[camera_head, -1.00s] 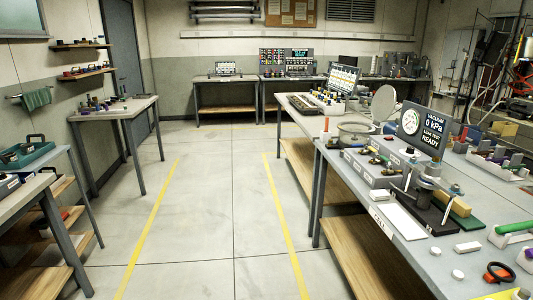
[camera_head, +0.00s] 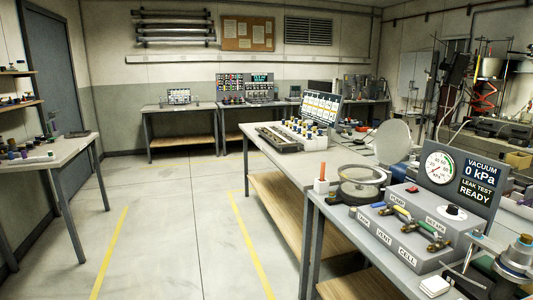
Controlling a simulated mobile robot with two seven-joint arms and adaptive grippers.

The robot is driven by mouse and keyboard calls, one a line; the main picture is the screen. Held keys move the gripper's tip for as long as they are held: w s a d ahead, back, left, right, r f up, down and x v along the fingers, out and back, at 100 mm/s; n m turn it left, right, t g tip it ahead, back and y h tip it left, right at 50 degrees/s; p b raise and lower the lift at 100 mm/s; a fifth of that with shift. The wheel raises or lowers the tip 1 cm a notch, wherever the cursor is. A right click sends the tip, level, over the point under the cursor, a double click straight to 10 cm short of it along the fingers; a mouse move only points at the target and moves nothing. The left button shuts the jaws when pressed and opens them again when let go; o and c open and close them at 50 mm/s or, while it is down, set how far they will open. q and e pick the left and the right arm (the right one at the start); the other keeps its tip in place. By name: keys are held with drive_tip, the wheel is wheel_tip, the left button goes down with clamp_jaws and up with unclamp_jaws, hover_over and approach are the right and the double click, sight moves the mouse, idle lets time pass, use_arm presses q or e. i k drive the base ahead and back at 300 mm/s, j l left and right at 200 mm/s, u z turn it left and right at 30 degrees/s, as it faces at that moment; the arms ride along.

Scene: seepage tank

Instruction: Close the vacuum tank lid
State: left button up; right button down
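The vacuum tank (camera_head: 361,187) is a low round vessel with a pale rim, standing at the left edge of the right-hand bench. Its lid (camera_head: 392,142) looks like the pale round disc standing tilted up behind the tank, so the tank appears open. The disc's hinge or support is too small to make out. Neither of my grippers is in view.
In front of the tank are a grey valve box (camera_head: 413,232) with coloured handles and a panel (camera_head: 460,180) with a dial, reading 0 kPa and READY. A red-topped post (camera_head: 321,184) stands left of the tank. The floor aisle (camera_head: 180,235) is clear.

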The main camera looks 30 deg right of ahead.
sight(392, 140)
drive_tip(key=i+j+z, duration=0.2)
drive_tip(key=i+z, duration=0.2)
drive_tip(key=i, duration=0.15)
drive_tip(key=i+j+z, duration=0.35)
drive_tip(key=i+j, duration=0.05)
drive_tip(key=i, duration=0.1)
